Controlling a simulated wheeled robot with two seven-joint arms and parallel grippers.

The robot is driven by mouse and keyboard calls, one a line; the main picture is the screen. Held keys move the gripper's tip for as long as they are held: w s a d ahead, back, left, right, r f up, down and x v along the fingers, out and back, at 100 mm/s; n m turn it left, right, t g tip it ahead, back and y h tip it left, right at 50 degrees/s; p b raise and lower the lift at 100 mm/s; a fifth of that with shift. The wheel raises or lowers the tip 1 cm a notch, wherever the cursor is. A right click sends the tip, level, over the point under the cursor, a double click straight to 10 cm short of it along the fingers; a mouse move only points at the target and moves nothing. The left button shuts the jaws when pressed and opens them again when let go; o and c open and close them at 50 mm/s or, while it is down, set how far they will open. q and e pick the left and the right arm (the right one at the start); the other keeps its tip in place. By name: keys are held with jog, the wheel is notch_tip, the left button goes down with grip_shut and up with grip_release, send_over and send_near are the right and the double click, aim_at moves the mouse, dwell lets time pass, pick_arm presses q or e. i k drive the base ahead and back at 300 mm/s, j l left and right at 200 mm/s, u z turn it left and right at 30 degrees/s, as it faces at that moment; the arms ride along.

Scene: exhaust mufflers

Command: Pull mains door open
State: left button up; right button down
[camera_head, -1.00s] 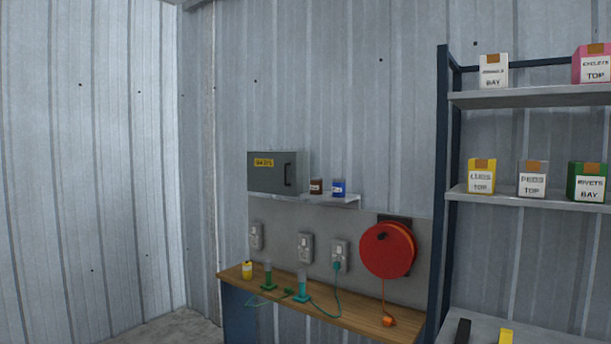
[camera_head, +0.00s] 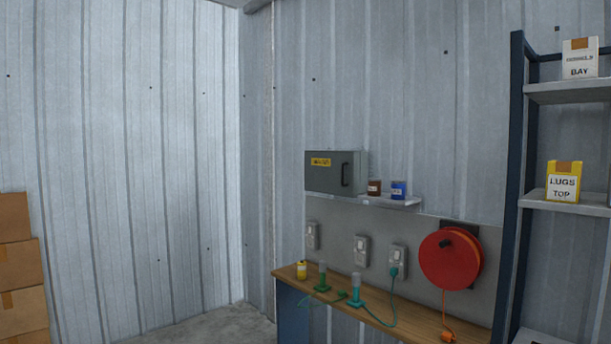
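The mains box is a grey wall cabinet with a yellow label on its door (camera_head: 325,175). The door looks shut. A dark vertical handle (camera_head: 345,175) sits near the door's right edge. Neither of my grippers shows in the head view.
A small shelf (camera_head: 400,202) right of the cabinet holds a brown jar (camera_head: 374,188) and a blue jar (camera_head: 398,189). Below are sockets, a wooden bench (camera_head: 410,327) with corded items, and a red cable reel (camera_head: 449,258). Shelving (camera_head: 515,180) stands right, cardboard boxes (camera_head: 22,265) left.

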aim_at(335, 173)
jog(key=i+z, duration=0.1)
jog(key=z, duration=0.15)
jog(key=i+j, duration=0.15)
jog(key=i, duration=0.35)
jog(key=i+j, duration=0.15)
jog(key=i, duration=0.3)
jog(key=i+j+z, duration=0.1)
jog(key=i, duration=0.4)
jog(key=i+j, duration=0.2)
jog(key=i, duration=0.25)
jog(key=i+j, duration=0.15)
jog(key=i, duration=0.35)
jog(key=z, duration=0.05)
